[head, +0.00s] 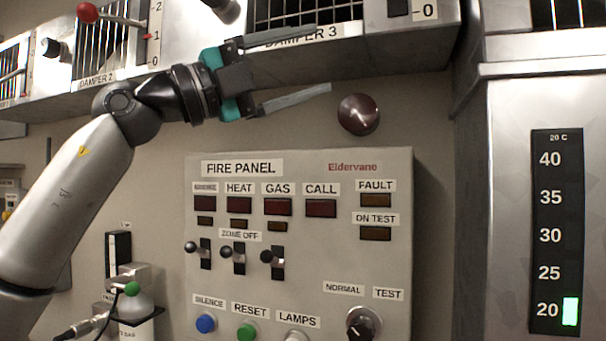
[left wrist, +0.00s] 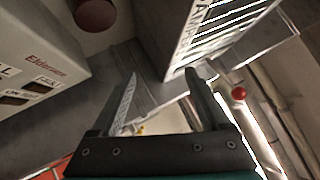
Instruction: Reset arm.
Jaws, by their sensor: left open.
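My left gripper (head: 302,68) is open and empty. Its arm comes in from the left and holds it above the fire panel (head: 300,245), in front of the Damper 3 housing (head: 375,60). In the left wrist view its two fingers (left wrist: 165,95) stand apart with nothing between them. A round dark red knob (head: 359,114) on the wall is just right of the lower finger, apart from it in the picture; a round dark red shape also shows in the left wrist view (left wrist: 95,14). My right gripper does not show in either view.
The fire panel carries several lamps, three zone levers (head: 240,258), a blue button (head: 206,323) and a green button (head: 246,332). A Damper 2 unit with a red-knobbed lever (head: 88,12) is upper left. A metal cabinet with a temperature scale (head: 556,230) stands at right.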

